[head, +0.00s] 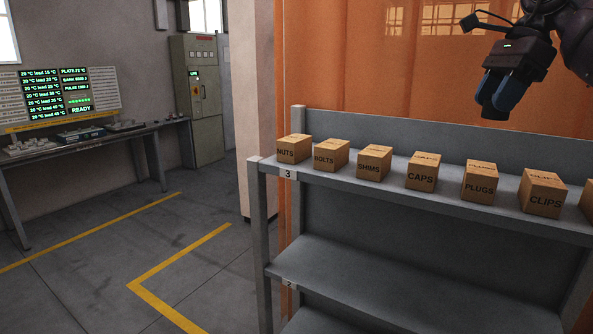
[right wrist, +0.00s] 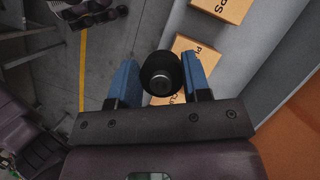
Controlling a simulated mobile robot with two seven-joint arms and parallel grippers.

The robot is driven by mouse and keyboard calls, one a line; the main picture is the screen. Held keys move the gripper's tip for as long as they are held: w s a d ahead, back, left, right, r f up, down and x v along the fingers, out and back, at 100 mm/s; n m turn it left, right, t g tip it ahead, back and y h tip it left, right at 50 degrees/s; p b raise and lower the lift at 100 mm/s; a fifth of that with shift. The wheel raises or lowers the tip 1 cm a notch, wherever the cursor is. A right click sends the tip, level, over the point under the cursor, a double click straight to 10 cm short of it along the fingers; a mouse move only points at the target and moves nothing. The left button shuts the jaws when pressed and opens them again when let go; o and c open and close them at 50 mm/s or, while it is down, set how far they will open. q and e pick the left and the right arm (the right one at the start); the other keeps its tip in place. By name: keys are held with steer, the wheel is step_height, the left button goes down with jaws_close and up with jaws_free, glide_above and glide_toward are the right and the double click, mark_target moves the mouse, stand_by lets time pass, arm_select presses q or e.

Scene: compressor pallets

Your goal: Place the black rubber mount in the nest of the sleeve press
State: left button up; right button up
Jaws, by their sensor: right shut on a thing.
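My right gripper (head: 497,102) hangs in the air at the upper right of the head view, above the shelf with the boxes. In the right wrist view its two blue fingers (right wrist: 162,80) are shut on the black rubber mount (right wrist: 162,70), a dark round piece with a grey centre. In the head view I cannot make out the mount at the fingers. I see no sleeve press and no nest in either view. My left gripper does not show in the head view.
A grey shelf unit (head: 272,160) carries a row of cardboard boxes, among them NUTS (head: 293,149), PLUGS (head: 481,183) and CLIPS (head: 543,194). An orange curtain (head: 390,70) hangs behind it. A workbench (head: 90,135) with screens stands at the left. The floor between is clear.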

steer(key=s+a+f+n+g+h, duration=0.2)
steer(key=a+f+n, duration=0.35)
steer(key=f, duration=0.45)
steer(key=s+a+f+n+g+h, duration=0.1)
steer(key=a+f+n, duration=0.5)
steer(key=f, duration=0.4)
steer(key=s+a+f+n+g+h, duration=0.2)
steer(key=a+f+n, duration=0.2)
steer(key=f+n, duration=0.45)
steer(key=s+d+f+m, duration=0.1)
steer(key=s+d+f, duration=0.1)
steer(key=s+f, duration=0.5)
step_height(320, 180, down, 6)
steer(key=shift+s+d+r+m, duration=0.15)
steer(key=shift+s+m, duration=0.1)
steer(key=shift+m, duration=0.05)
steer(key=shift+w, duration=0.1)
